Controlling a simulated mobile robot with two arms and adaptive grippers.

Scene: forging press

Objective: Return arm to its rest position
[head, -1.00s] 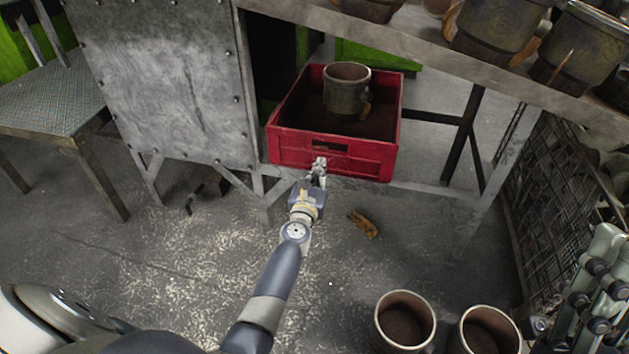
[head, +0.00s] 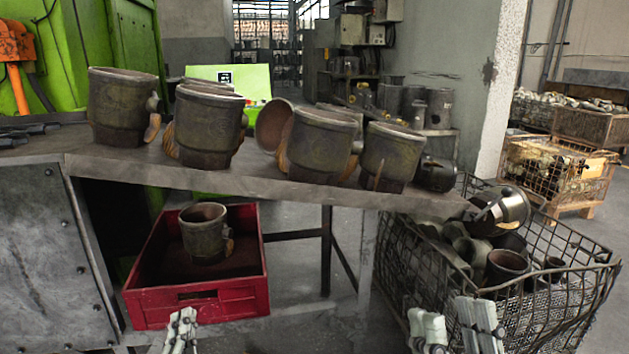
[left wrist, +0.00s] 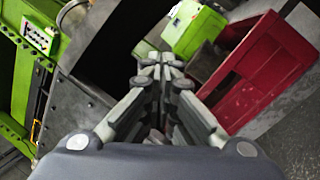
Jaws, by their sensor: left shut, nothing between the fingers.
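My left gripper (head: 180,330) is at the bottom of the head view, just in front of the near wall of a red crate (head: 197,311). In the left wrist view its fingers (left wrist: 160,65) are together and empty, and the crate (left wrist: 232,90) is to their right. My right gripper (head: 455,330) is at the bottom of the head view, in front of a wire basket. Its two fingers stand well apart with nothing seen between them. Its lower part is cut off by the frame.
A dark cup (head: 205,235) stands upright in the crate. Above is a metal table (head: 270,182) with several similar cups. The wire basket (head: 560,300) with metal parts stands at right. A grey riveted panel (head: 45,255) is at left.

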